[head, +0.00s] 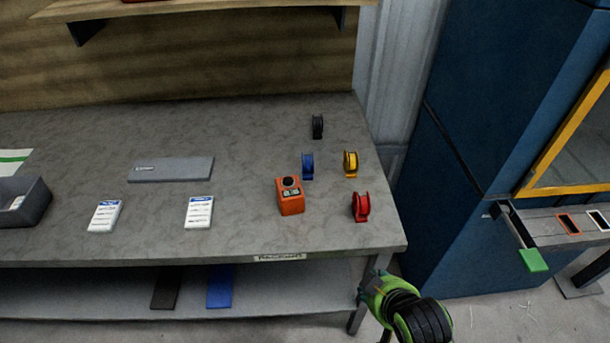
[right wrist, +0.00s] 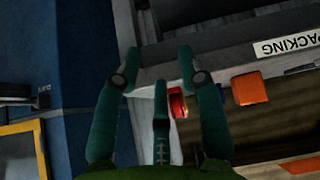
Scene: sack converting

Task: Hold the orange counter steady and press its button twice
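The orange counter (head: 290,197) stands upright on the grey bench near its front right, with a dark round button on top and a small display on its face. It also shows in the right wrist view (right wrist: 249,89), to the right of my fingers. My right gripper (head: 371,290) is low, off the bench's front right corner, apart from the counter. In the right wrist view its teal fingers (right wrist: 158,72) are spread and empty. My left gripper is not in view.
Tape rolls in red (head: 361,207), blue (head: 307,166), yellow (head: 350,163) and black (head: 317,126) stand right of and behind the counter. White cards (head: 199,212) lie left. A blue cabinet (head: 490,130) stands beyond the bench's right end. Bench surface just left of the counter is clear.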

